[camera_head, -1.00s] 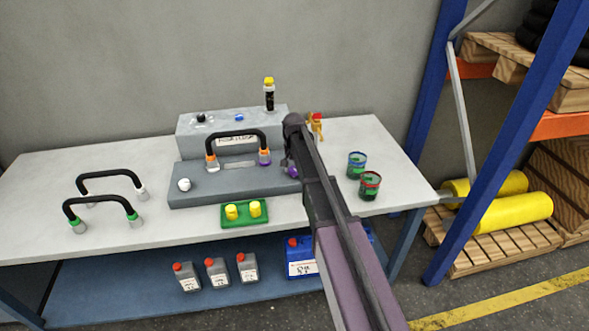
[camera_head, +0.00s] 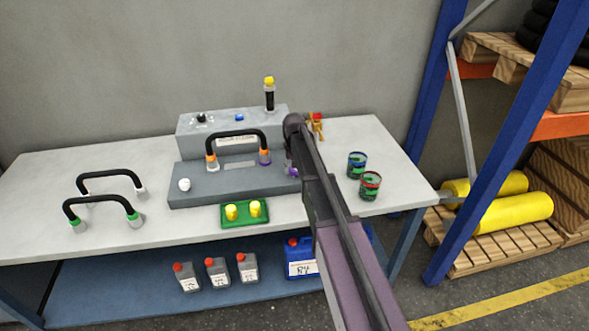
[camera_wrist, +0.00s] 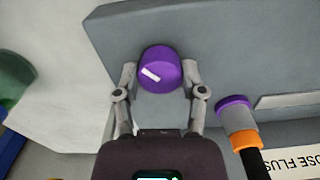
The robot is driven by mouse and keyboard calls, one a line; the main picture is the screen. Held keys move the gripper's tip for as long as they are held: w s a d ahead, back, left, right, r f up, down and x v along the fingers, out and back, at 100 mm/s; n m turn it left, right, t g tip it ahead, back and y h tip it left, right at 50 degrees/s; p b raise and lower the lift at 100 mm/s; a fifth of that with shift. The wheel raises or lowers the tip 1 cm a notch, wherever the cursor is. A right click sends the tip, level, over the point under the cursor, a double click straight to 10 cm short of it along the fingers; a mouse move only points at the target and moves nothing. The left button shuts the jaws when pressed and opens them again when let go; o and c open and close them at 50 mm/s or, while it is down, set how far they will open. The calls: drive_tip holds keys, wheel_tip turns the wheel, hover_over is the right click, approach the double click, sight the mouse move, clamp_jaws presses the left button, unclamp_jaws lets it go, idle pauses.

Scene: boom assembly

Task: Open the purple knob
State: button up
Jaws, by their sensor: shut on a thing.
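The purple knob (camera_wrist: 160,68) is a round purple cap with a white bar mark, on the grey block (camera_wrist: 240,40), in the wrist view. My gripper (camera_wrist: 161,76) is shut on the knob, one finger on each side of it. In the head view only a small purple bit of the knob (camera_head: 293,172) shows at the right end of the grey block (camera_head: 225,192); my arm hides the rest. In the wrist view the white bar on the knob lies slanted.
A black hose (camera_head: 237,134) with orange and purple ends stands on the block, close to my gripper. A white knob (camera_head: 184,184) is at the block's left. Two cans (camera_head: 371,186) stand right of my arm. A green tray (camera_head: 246,224) with yellow pieces lies in front.

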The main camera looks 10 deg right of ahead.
drive_tip(key=o, duration=1.2)
drive_tip(key=shift+c, duration=0.2)
drive_tip(key=shift+m, duration=0.3)
drive_tip(key=shift+m, duration=1.7)
drive_tip(key=m, duration=0.3)
drive_tip(key=shift+m, duration=0.4)
wheel_tip(320, 180, up, 14)
drive_tip(key=p, duration=1.4)
drive_tip(key=s+f+n+b, duration=0.2)
drive_tip(key=s+n, duration=0.2)
drive_tip(key=s, duration=1)
drive_tip(key=s+f+n+b, duration=0.2)
drive_tip(key=s+n, duration=0.2)
drive_tip(key=s, duration=1)
drive_tip(key=shift+s+d+n, duration=0.15)
drive_tip(key=shift+s+n, duration=0.1)
drive_tip(key=shift+n, duration=0.05)
drive_tip(key=shift+f, duration=0.1)
